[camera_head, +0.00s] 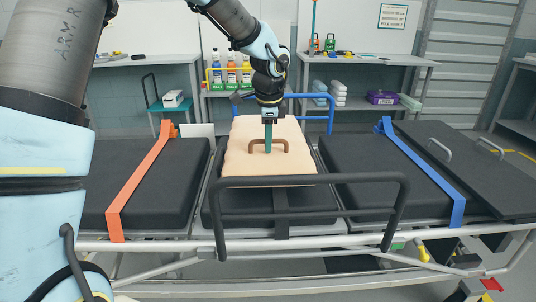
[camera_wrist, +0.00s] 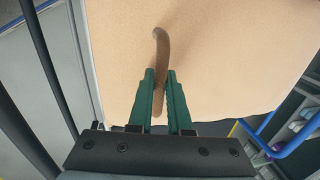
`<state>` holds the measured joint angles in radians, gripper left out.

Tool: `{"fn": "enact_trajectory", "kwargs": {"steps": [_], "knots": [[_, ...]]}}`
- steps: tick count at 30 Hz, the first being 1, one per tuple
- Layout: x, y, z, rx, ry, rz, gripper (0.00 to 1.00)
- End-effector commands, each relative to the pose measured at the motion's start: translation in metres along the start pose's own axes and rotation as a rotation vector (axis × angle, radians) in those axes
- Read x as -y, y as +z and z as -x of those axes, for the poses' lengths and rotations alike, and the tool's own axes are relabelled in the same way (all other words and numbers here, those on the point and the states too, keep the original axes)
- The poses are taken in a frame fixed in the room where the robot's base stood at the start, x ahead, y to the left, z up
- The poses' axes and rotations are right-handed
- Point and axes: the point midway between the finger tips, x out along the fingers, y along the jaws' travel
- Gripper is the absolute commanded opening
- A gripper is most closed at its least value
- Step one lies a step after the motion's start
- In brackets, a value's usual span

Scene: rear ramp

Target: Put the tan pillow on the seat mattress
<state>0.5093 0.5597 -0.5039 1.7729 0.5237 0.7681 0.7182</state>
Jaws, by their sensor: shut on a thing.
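The tan pillow (camera_head: 240,172) is a pale block with a brown handle (camera_head: 280,145) on its upper face. My gripper (camera_head: 268,150) comes down from above and is shut on this handle. In the wrist view, the green fingers (camera_wrist: 160,105) close around the curved handle (camera_wrist: 160,45), and the pillow (camera_wrist: 230,50) fills much of the view. The pillow is over the black seat mattress (camera_head: 240,215), the middle section of the stretcher, and hides its rear part. I cannot tell whether the pillow touches the mattress or hangs just above it.
A black side rail (camera_head: 310,181) stands in front of the middle section. Black mattress sections with an orange strap (camera_head: 140,180) and a blue strap (camera_head: 425,175) lie on either side. A blue rail (camera_head: 318,98) stands behind. Benches with bottles (camera_head: 231,72) and boxes line the back.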

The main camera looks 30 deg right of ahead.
Motion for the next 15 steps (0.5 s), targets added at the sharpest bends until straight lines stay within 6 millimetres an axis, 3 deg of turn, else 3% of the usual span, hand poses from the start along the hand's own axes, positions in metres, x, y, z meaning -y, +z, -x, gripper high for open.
{"fn": "enact_trajectory", "kwargs": {"steps": [8,14,15], "knots": [[-0.006,0.0,-0.032,-0.001,0.001,-0.001,0.0],[-0.006,0.0,-0.035,0.0,-0.001,-0.001,0.0],[-0.007,0.0,-0.035,0.0,0.001,0.0,0.19]]}}
